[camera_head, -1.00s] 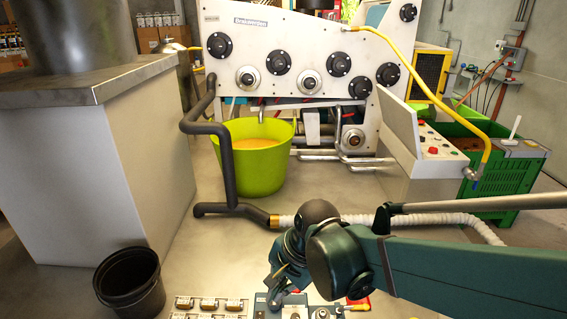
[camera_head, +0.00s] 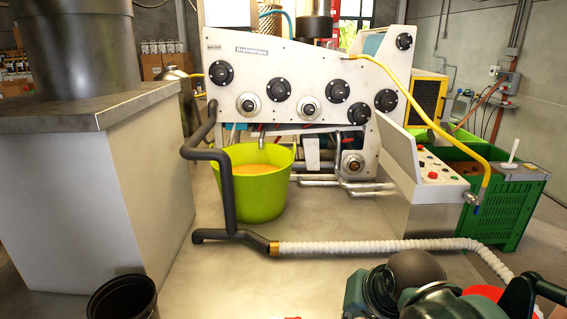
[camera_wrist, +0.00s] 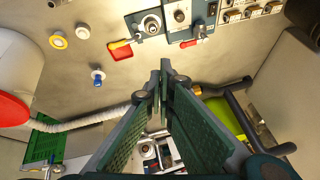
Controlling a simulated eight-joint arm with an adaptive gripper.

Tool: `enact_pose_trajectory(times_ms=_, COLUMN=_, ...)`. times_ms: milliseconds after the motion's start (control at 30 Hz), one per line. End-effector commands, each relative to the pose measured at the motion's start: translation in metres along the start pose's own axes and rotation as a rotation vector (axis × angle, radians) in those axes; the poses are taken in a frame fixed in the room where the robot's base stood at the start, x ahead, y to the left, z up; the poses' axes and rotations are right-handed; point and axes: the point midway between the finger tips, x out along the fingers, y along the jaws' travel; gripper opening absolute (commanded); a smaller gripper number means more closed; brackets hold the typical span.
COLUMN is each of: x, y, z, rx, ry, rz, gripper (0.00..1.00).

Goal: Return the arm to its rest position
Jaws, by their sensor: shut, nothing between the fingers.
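My gripper (camera_wrist: 163,88) shows in the wrist view with its two green ribbed fingers drawn together at the tips. It is shut and nothing is between the fingers. It hangs over the pale floor, apart from the things below it. In the head view, parts of my dark green arm fill the bottom right corner, folded in close to the camera. The fingertips cannot be made out there.
A white press machine (camera_head: 300,75) stands at the back, with a lime bucket (camera_head: 262,205) before it. A white hose (camera_head: 370,246) crosses the floor. A black bin (camera_head: 122,298) stands lower left, a green crate (camera_head: 490,226) right. Valve fittings (camera_wrist: 150,25) lie in the wrist view.

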Motion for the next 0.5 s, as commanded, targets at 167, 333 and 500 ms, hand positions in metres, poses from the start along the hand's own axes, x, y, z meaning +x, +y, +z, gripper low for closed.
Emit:
enact_pose_trajectory(times_ms=167, x=-0.015, y=0.026, z=-0.001, rx=-0.100, ry=0.060, rz=0.027, gripper=0.00)
enact_pose_trajectory(times_ms=333, x=-0.028, y=0.047, z=-0.001, rx=-0.192, ry=0.107, rz=0.058, gripper=0.00)
enact_pose_trajectory(times_ms=500, x=-0.035, y=0.060, z=-0.001, rx=-0.254, ry=0.136, rz=0.081, gripper=0.00)
